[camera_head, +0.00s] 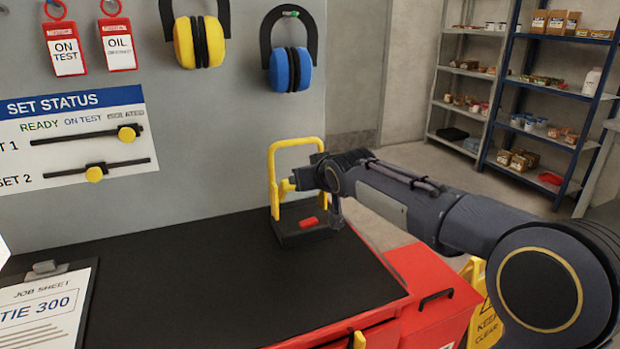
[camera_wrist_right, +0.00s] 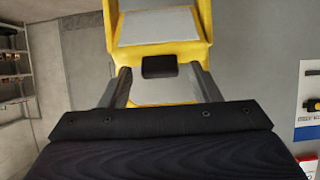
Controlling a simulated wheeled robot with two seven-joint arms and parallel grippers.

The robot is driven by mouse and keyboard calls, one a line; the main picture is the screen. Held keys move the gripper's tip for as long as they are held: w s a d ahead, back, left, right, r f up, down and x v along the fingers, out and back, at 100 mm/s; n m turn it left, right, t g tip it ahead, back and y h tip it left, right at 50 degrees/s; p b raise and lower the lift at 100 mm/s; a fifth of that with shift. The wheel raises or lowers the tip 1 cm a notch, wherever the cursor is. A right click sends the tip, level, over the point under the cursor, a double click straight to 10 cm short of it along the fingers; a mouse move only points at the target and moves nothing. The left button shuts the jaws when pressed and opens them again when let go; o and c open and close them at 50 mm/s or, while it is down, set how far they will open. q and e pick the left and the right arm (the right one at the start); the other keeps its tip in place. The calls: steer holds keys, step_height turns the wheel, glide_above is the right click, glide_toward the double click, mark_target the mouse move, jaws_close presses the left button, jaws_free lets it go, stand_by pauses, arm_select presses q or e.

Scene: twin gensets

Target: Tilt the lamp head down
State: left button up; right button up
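The work lamp has a yellow upright frame (camera_head: 272,170) on a black base (camera_head: 290,238) with a red piece (camera_head: 309,222) on it, at the bench's far right edge. In the head view my right arm hides most of the lamp head; a yellow bit (camera_head: 285,187) shows beside the gripper. In the right wrist view a yellow body with a pale panel (camera_wrist_right: 160,26) fills the top middle, with a black block (camera_wrist_right: 159,67) on its near edge. My right gripper (camera_wrist_right: 159,72) has its fingers apart, one either side of that block, with gaps showing. Contact cannot be told. My left gripper is out of view.
The black bench top (camera_head: 200,285) is mostly clear, with a job sheet clipboard (camera_head: 45,310) at left. A grey board (camera_head: 200,130) with ear defenders and tags stands behind. A red cabinet (camera_head: 440,300) and yellow floor sign (camera_head: 484,318) are at right; shelves (camera_head: 550,95) stand farther back.

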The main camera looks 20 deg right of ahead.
steer(key=v, duration=0.7)
steer(key=shift+s+r+b, duration=0.15)
steer(key=shift+s+b, duration=0.2)
stand_by(0.4)
steer(key=s+a+f+g+y, duration=0.1)
steer(key=s+a+f+g, duration=0.15)
steer(key=s+f, duration=0.6)
steer(key=s+a+f+m+g+y, duration=0.1)
steer(key=s+a+f+g+y, duration=0.15)
steer(key=s+f, duration=0.6)
steer(key=s+a+f+g+y, duration=0.15)
steer(key=s+a+f, duration=0.3)
steer(key=s, duration=0.85)
step_height(320, 180, up, 14)
steer(key=p, duration=1.4)
steer(key=shift+d+h, duration=0.3)
steer(key=shift+d, duration=0.15)
steer(key=shift+f+g, duration=0.15)
steer(key=shift+g, duration=0.1)
